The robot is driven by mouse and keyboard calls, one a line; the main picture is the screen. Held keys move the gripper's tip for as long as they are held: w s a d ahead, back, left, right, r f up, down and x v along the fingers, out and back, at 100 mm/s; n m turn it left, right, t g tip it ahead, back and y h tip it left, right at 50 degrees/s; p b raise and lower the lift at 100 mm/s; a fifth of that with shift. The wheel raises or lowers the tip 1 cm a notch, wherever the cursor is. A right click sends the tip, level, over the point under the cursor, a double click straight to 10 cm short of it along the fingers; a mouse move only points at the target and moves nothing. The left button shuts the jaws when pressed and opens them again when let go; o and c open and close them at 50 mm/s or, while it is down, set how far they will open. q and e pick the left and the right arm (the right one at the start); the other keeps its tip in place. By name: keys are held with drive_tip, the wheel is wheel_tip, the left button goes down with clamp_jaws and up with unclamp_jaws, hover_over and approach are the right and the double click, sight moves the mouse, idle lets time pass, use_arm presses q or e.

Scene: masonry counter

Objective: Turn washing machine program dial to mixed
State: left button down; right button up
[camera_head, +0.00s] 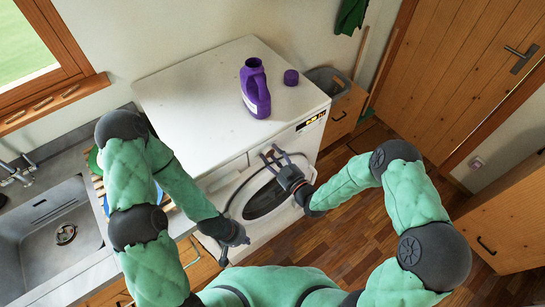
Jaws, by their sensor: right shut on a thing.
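The white washing machine (195,110) stands against the wall, with its round door (268,198) and front panel facing me. A small lit display (310,121) shows at the right of the panel. My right gripper (270,155) is at the upper front, above the door, with its fingers shut on what appears to be the program dial. The fingers hide the dial, so its setting cannot be read. My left gripper (223,257) hangs low in front of the machine's left side, apart from the panel. Its fingers are too small to judge.
A purple detergent bottle (255,90) and its purple cap (291,77) stand on the machine's top. A sink (50,235) and counter are at the left. A wooden door (460,75) and cabinet (510,225) are at the right. The wooden floor (360,245) between is clear.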

drive_tip(key=m+b, duration=0.2)
drive_tip(key=m, duration=0.3)
drive_tip(key=shift+f+m, duration=0.1)
drive_tip(key=shift+m, duration=0.2)
drive_tip(key=m+b, duration=0.1)
drive_tip(key=m, duration=1.1)
drive_tip(key=shift+m+b, duration=0.3)
drive_tip(key=m, duration=0.6)
drive_tip(key=shift+m, duration=0.3)
drive_tip(key=o, duration=1.2)
drive_tip(key=shift+c, duration=0.2)
